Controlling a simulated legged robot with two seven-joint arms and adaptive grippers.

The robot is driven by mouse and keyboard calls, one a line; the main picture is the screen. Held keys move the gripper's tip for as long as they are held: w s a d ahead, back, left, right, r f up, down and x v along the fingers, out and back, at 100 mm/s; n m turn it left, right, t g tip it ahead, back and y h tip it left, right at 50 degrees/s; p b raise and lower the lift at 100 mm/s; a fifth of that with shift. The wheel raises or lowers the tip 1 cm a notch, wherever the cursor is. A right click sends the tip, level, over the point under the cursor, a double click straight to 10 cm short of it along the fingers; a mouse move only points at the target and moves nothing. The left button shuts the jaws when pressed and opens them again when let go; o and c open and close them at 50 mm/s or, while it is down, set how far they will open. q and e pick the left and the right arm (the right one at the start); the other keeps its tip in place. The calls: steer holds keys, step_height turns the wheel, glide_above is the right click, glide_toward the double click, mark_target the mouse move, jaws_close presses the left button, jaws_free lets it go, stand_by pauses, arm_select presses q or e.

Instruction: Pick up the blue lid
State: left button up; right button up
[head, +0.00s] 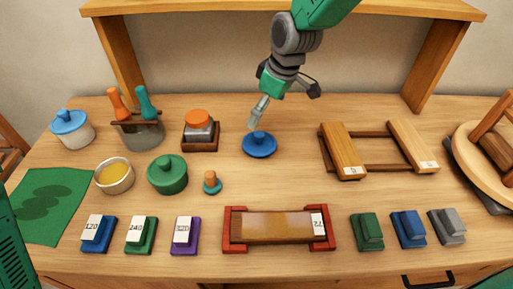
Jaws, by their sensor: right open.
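My right gripper (280,106) reaches down from the top and is open and empty. Whether the finger touches the knob is hard to tell. Another blue lid (69,122) sits on a white jar (77,137) at the far left. My left gripper is not in view.
A green lidded pot (167,174), small stopper (211,183) and red-ended holder (279,226) are nearer. A wooden shelf arch (122,45) stands behind.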

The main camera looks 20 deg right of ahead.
mark_target(258, 140)
steer(key=x, duration=0.2)
steer(key=d+x, duration=0.1)
steer(key=x, duration=0.4)
steer(key=shift+d+f, duration=0.2)
steer(key=shift+f, duration=0.3)
steer(key=f, duration=0.1)
steer(key=a+f, duration=0.1)
steer(key=f, duration=0.1)
steer(key=w+a+f+p, duration=0.1)
steer(key=shift+w+a+f, duration=0.1)
steer(key=shift+a+f, duration=0.1)
steer(key=shift+f, duration=0.2)
steer(key=shift+d, duration=0.5)
steer(key=c, duration=1)
